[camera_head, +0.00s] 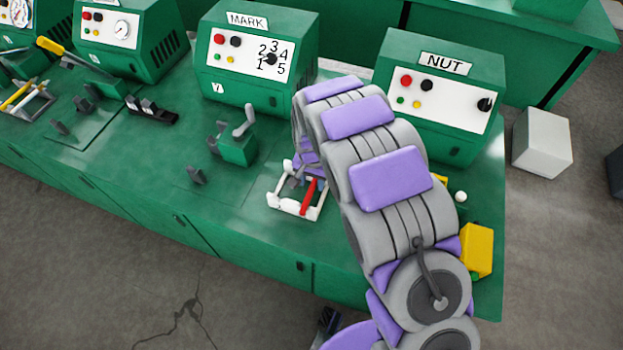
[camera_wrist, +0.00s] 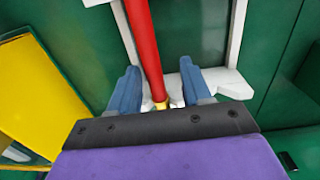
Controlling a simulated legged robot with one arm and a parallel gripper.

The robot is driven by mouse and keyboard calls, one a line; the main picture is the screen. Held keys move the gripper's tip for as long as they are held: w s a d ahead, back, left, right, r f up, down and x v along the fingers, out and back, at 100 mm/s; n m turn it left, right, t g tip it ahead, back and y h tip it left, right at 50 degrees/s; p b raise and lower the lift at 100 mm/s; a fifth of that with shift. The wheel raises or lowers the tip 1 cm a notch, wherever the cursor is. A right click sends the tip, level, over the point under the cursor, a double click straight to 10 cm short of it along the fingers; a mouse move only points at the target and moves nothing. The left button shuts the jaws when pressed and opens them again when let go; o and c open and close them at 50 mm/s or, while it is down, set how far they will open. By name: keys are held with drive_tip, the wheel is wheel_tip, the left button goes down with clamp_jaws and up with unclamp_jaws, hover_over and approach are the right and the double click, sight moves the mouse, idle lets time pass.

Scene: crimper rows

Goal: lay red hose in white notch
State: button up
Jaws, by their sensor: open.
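The red hose (camera_head: 308,196) lies along the white frame (camera_head: 287,207) on the green bench. In the wrist view the red hose (camera_wrist: 146,45) runs from the top edge down between my fingers to a brass-coloured end. The white frame (camera_wrist: 235,35) lies around and under it. White edges flank the brass end, but I cannot tell whether it sits in a notch. My gripper (camera_wrist: 159,68) is open, with one blue-grey finger on each side of the hose and visible gaps. In the head view my gripper (camera_head: 299,174) is small and partly hidden at the frame's far side.
A yellow block (camera_head: 478,250) stands at the bench's right end; a yellow panel (camera_wrist: 40,95) shows left in the wrist view. The MARK box (camera_head: 258,55) and NUT box (camera_head: 440,90) stand behind. A green lever fixture (camera_head: 238,148) is left of the frame. Bench front is clear.

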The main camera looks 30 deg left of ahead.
drive_tip(key=shift+d+r, duration=0.1)
drive_tip(key=shift+d, duration=0.25)
drive_tip(key=shift+d+r, duration=0.1)
drive_tip(key=shift+r, duration=0.45)
wheel_tip(320, 180, up, 16)
drive_tip(key=p, duration=0.3)
drive_tip(key=shift+a, duration=0.4)
